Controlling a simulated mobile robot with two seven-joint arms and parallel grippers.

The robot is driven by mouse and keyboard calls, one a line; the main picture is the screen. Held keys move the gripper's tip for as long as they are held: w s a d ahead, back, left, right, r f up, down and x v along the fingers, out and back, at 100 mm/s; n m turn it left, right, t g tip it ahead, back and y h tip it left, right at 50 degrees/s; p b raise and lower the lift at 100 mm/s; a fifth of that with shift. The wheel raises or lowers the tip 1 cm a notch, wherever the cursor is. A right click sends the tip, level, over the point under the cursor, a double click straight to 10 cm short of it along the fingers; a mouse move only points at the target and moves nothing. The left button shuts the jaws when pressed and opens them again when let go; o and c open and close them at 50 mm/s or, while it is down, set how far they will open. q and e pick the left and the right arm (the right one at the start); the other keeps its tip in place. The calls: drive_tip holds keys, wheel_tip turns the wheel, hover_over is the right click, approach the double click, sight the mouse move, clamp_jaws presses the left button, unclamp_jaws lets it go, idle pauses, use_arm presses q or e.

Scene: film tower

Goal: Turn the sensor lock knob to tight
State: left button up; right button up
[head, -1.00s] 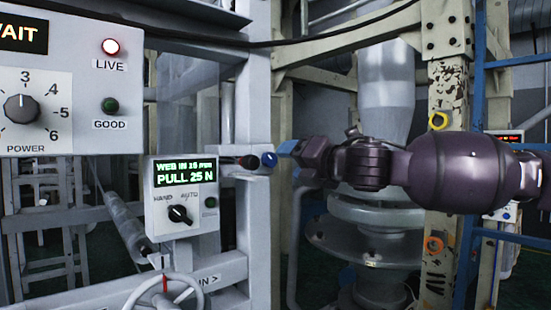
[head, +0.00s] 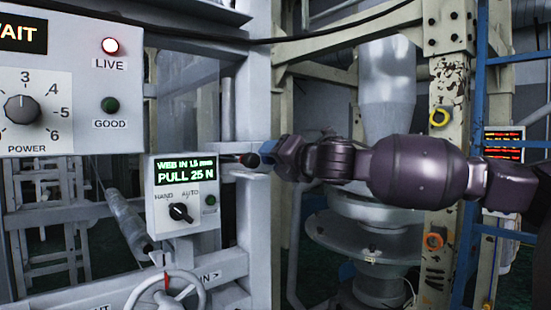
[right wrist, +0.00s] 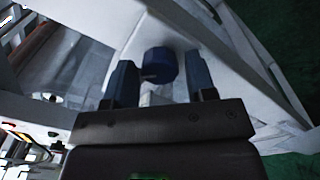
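The sensor lock knob, a round dark blue knob (right wrist: 159,64), stands between the two blue fingers of my right gripper in the right wrist view. A gap shows between the knob and the right-hand finger; the left finger is closer to it. My right gripper (head: 270,150) is open at the pale frame post in the head view and covers most of the knob there. The control box (head: 183,195) beside it reads "WEB IN 1.5 mm" and "PULL 25 N". My left gripper is not in view.
A handwheel (head: 166,294) with a red mark is below the box. A larger panel (head: 75,85) with a power dial, a red LIVE lamp and a GOOD lamp is at upper left. A pale post (head: 257,245) stands just left of my gripper.

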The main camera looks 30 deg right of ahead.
drive_tip(key=c, duration=0.6)
drive_tip(key=shift+c, duration=0.2)
drive_tip(key=shift+m, duration=0.3)
drive_tip(key=m, duration=0.8)
drive_tip(key=m+p, duration=0.1)
drive_tip(key=m, duration=0.8)
drive_tip(key=shift+a+f+m+t+h, duration=0.1)
drive_tip(key=shift+f+m+t+h, duration=0.05)
drive_tip(key=shift+m+t+h, duration=0.2)
drive_tip(key=shift+m, duration=0.25)
